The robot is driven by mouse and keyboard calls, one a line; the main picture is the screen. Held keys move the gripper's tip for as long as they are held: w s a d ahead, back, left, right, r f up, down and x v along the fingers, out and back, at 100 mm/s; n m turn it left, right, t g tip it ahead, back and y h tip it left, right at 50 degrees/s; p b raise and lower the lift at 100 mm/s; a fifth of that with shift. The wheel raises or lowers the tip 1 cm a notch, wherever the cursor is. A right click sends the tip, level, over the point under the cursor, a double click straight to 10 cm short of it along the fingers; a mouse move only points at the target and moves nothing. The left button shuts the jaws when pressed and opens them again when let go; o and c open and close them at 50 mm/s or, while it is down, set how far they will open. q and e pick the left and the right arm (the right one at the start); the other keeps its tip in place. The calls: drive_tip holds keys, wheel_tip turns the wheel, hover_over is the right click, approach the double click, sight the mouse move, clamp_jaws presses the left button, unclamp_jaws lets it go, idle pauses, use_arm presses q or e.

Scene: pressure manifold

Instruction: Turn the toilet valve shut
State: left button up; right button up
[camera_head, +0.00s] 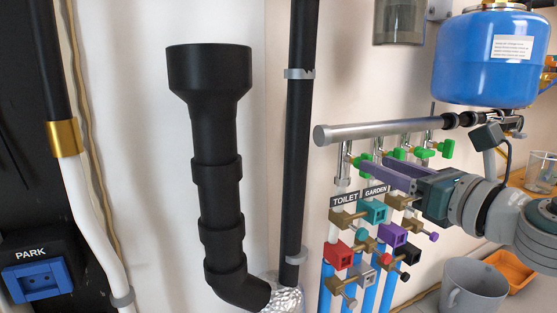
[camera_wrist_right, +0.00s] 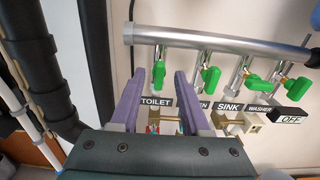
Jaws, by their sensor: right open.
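The toilet valve's green handle (camera_head: 359,160) is the leftmost of a row of green handles under the grey manifold pipe (camera_head: 380,129). The TOILET label (camera_head: 343,201) is below it. In the right wrist view, this handle (camera_wrist_right: 158,75) hangs roughly downward above the TOILET label (camera_wrist_right: 156,101). My right gripper (camera_head: 372,164) is open, its purple fingers reaching in from the right. In the wrist view, the fingertips (camera_wrist_right: 158,79) lie to either side of the handle; I cannot tell whether they touch it. My left gripper is not in view.
Other green handles (camera_wrist_right: 211,78) stand close to the right. Coloured valve blocks (camera_head: 375,211) and blue pipes are below. A blue tank (camera_head: 490,58) hangs above right. A black vertical pipe (camera_head: 299,120) runs left of the manifold. A grey mug (camera_head: 472,287) stands below right.

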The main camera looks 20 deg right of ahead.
sight(368, 154)
drive_tip(key=shift+w+a+b, duration=0.2)
drive_tip(key=shift+w+b, duration=0.2)
drive_tip(key=shift+w, duration=1.75)
clamp_jaws()
